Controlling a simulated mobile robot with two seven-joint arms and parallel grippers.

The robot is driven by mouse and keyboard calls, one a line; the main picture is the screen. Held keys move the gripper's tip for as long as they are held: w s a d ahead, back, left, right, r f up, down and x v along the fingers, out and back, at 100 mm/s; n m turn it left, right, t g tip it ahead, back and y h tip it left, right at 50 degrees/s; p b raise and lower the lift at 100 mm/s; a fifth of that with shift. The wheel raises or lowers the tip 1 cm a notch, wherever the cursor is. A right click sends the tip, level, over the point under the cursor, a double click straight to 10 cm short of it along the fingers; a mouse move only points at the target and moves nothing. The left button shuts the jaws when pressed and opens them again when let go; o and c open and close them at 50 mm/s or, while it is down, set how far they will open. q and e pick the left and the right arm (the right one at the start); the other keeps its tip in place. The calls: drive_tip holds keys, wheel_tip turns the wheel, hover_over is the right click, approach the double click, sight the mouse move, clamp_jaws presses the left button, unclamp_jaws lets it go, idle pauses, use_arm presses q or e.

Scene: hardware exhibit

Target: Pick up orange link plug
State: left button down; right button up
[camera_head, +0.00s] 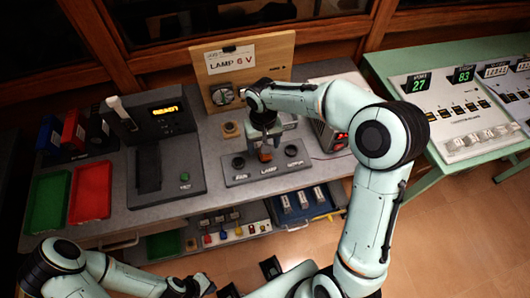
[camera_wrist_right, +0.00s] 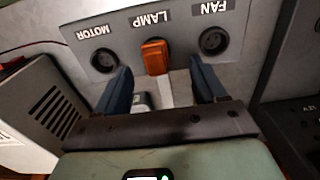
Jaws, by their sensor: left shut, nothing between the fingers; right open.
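The orange link plug (camera_wrist_right: 155,57) sits in the middle socket of a grey panel (camera_wrist_right: 185,25), beside the word LAMP, between the MOTOR and FAN sockets. In the head view the plug (camera_head: 265,154) shows small and partly covered by my right gripper (camera_head: 268,138). In the right wrist view my right gripper (camera_wrist_right: 163,85) is open, its two dark blue fingers on either side of and short of the plug, with nothing held. My left gripper (camera_head: 202,286) is shut and empty at the bottom of the head view, low in front of the bench, far from the plug.
A wooden board (camera_head: 275,62) labelled LAMP 6 V stands behind the panel. A dark grey device (camera_head: 170,150) with a lit display and red and green trays (camera_head: 90,190) are to the left. A white box (camera_head: 330,135) stands right. A green table (camera_head: 440,70) holds a control console.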

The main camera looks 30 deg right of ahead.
drive_tip(key=f, duration=0.3)
drive_tip(key=d+f, duration=0.1)
drive_tip(key=f, duration=0.1)
drive_tip(key=shift+w+f, duration=0.2)
drive_tip(key=shift+f, duration=0.1)
drive_tip(key=c, duration=1.1)
